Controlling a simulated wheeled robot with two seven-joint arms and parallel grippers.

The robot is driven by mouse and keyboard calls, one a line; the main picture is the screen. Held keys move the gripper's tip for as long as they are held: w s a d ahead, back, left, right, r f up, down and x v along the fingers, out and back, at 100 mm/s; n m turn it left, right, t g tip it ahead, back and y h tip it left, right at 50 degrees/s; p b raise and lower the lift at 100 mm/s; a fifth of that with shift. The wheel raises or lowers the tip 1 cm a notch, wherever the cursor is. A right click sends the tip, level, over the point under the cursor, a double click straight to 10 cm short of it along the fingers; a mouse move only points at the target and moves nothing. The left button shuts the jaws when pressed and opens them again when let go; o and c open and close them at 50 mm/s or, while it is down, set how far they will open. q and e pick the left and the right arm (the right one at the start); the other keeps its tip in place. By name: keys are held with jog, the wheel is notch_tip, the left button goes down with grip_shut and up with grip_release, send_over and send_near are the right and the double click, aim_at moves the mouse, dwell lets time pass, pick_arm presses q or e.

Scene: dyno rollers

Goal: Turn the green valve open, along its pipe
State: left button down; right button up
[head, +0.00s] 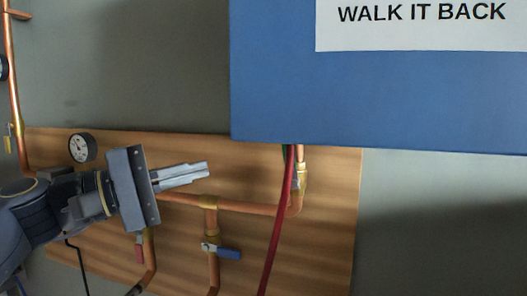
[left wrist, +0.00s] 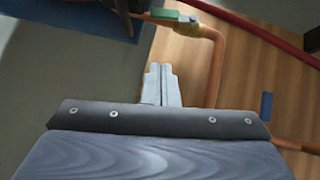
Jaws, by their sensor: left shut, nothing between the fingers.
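The green valve handle (left wrist: 168,14) shows at the top of the left wrist view, by a brass valve body (left wrist: 188,28) on a copper pipe (left wrist: 217,65). There the handle looks roughly in line with the short pipe run leaving the valve. In the head view only a green sliver (head: 285,152) shows under the blue panel, partly hidden by the panel and a red hose. My left gripper (head: 207,172) is shut and empty, left of the valve and apart from it. Its fingertips (left wrist: 160,68) point toward the valve. My right gripper is not in view.
The blue panel (head: 300,110) overhangs the valve from above. The red hose (head: 277,215) hangs close beside it. A blue-handled valve (head: 228,253), a red-handled valve (head: 139,252) and a gauge (head: 82,148) are on the wooden board (head: 325,220).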

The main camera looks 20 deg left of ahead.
aim_at(283, 152)
pick_arm(q)
jog(key=w+d+r+p, duration=0.1)
jog(key=w+d+p, duration=0.2)
jog(key=d, duration=0.6)
jog(key=shift+w+d+r, duration=0.3)
jog(key=shift+w+d, duration=0.05)
jog(key=shift+w, duration=0.9)
jog(key=shift+d+r, duration=0.15)
jog(key=shift+d, duration=0.2)
jog(key=shift+s+d+r, duration=0.15)
jog(key=shift+d+r, duration=0.05)
jog(key=shift+a, duration=0.1)
